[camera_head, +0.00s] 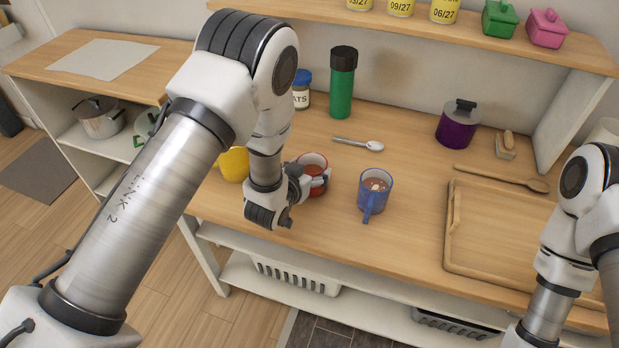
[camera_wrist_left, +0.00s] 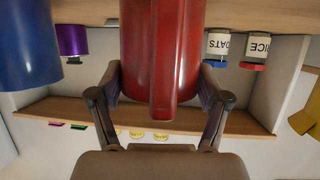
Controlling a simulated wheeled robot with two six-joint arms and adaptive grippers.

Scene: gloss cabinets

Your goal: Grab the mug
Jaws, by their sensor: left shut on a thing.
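A red mug (camera_head: 313,168) with brown contents is at the middle of the counter in the head view, partly hidden by my left gripper (camera_head: 318,181). In the left wrist view, the red mug (camera_wrist_left: 161,60) stands between the two fingers of the left gripper (camera_wrist_left: 160,88), which press on its sides; its handle points at the palm. I cannot tell whether the mug is clear of the counter. A blue mug (camera_head: 373,193) with brown contents stands to its right and also shows in the left wrist view (camera_wrist_left: 28,50). My right gripper is out of view.
A yellow thing (camera_head: 233,165) is just left of my left wrist. A spoon (camera_head: 358,143), a green bottle (camera_head: 342,85) and an oats jar (camera_head: 302,92) are behind. A purple pot (camera_head: 457,128) and a wooden tray (camera_head: 450,230) lie right. The front counter strip is clear.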

